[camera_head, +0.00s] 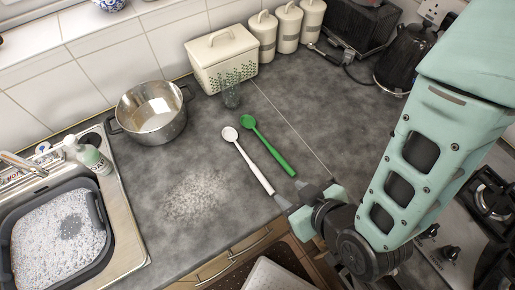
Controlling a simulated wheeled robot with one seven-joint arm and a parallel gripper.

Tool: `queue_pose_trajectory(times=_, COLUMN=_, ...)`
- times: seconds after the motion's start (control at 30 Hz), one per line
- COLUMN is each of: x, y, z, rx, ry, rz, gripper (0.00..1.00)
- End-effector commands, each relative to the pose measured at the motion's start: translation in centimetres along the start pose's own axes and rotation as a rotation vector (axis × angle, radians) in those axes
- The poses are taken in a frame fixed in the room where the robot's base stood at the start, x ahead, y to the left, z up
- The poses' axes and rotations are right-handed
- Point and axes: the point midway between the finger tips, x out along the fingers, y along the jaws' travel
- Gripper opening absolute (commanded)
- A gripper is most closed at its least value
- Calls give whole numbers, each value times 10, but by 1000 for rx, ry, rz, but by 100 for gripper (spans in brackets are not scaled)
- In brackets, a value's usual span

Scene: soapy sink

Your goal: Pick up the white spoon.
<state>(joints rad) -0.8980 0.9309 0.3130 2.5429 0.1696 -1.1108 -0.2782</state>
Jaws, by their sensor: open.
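The white spoon (252,166) lies on the dark grey worktop, its bowl at the upper left and its handle slanting down to the right toward the front edge. My gripper (297,198) is open near the front edge of the worktop, just right of the handle's end. The gap between its fingers looks empty. I cannot tell how high it is above the worktop or whether it touches the spoon.
A green spoon (268,146) lies close to the right of the white one. The soapy sink basin (105,229) is left; a hob (480,215) is right. Pale powder or foam (195,196) marks the worktop.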

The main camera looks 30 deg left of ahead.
Motion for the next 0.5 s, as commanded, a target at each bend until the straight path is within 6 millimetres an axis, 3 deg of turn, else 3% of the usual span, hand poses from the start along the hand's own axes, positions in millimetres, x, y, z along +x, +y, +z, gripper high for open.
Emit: queue_pose_trajectory(times=0.5, x=25, y=0, z=4, rx=-1, ry=4, rz=0, gripper=41)
